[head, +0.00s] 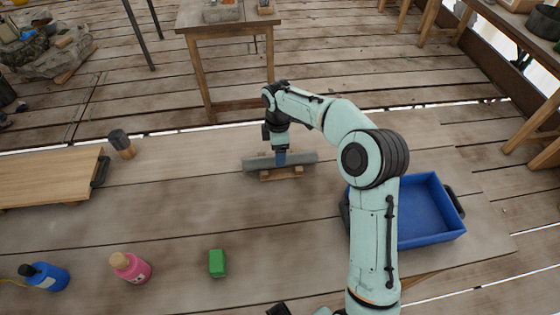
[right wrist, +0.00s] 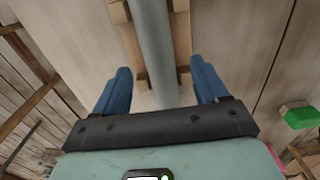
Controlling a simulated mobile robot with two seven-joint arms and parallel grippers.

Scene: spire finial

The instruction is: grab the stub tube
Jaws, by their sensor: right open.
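The grey stub tube (head: 302,158) lies level across a small wooden cradle (head: 281,174) near the far edge of the table. My right gripper (head: 281,158) points down over the middle of the tube. In the right wrist view the tube (right wrist: 153,45) runs between the two blue fingers of my right gripper (right wrist: 162,88). The fingers are spread wide, with a gap on each side of the tube. They do not appear to touch it. My left gripper does not show.
A blue tray (head: 428,212) is at the right. A wooden board (head: 48,177) and a dark-topped cylinder (head: 123,143) are at the left.

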